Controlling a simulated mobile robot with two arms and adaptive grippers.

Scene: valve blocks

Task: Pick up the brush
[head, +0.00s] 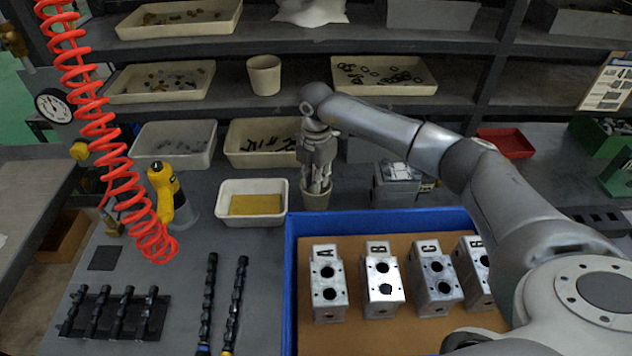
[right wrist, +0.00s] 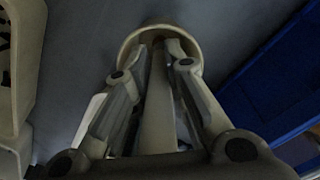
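The brush shows in the right wrist view as a pale upright handle (right wrist: 158,110) running down into a round beige cup (right wrist: 133,38). Its bristle end is not visible. My right gripper (right wrist: 160,55) points down with one finger on each side of the handle, the fingertips at the cup's mouth. Whether the pads touch the handle is not clear. In the head view, my right gripper (head: 318,182) is over the same cup (head: 316,200), behind the blue tray, and hides most of the brush. My left gripper is not in view.
The blue tray (head: 291,270) holds several lettered metal valve blocks (head: 382,282). A red coiled hose (head: 95,120) hangs at left. Shelves with trays stand behind.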

